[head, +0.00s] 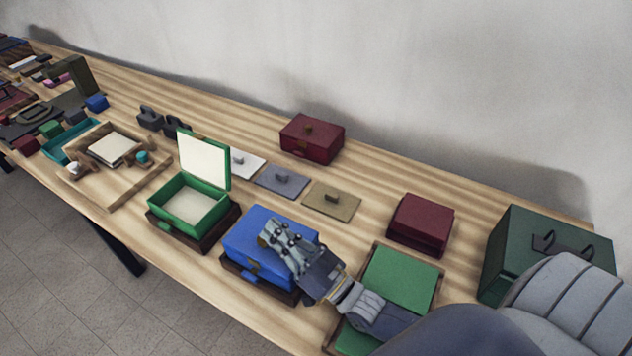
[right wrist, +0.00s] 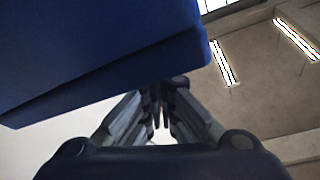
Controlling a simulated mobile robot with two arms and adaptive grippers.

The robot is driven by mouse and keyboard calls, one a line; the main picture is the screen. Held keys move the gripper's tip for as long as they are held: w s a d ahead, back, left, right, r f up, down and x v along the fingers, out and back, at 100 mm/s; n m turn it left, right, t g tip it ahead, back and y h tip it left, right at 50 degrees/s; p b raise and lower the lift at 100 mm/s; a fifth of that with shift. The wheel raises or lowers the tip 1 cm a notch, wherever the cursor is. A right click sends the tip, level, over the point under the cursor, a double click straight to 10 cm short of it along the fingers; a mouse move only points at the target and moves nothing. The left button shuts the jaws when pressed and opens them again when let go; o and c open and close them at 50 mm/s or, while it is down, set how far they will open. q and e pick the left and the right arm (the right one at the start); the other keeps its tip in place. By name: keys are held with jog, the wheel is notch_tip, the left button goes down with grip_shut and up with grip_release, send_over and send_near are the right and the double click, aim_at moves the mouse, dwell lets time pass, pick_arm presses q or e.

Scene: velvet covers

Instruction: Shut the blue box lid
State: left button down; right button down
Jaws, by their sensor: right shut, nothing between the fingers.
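The blue box (head: 242,238) stands on a dark base near the front edge of the table. Its lid looks down over the body in the head view; I cannot tell whether a small gap is left. A blue clasp (head: 250,277) shows low on its front. My right gripper (head: 270,232) is shut and empty, over the right part of the box, and hides part of its top. In the right wrist view the blue box (right wrist: 100,50) fills the upper left, close to the fingers (right wrist: 160,105); contact is unclear. My left gripper is not in view.
A green box (head: 190,208) with its lid raised stands left of the blue box. A green panel in a tray (head: 402,275) lies to the right, partly under my right arm. Dark red boxes (head: 312,140) (head: 420,222), flat knobbed plates (head: 282,181) and a green case (head: 510,240) stand around.

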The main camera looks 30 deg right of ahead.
notch_tip(320, 180, up, 10)
dwell(0.9)
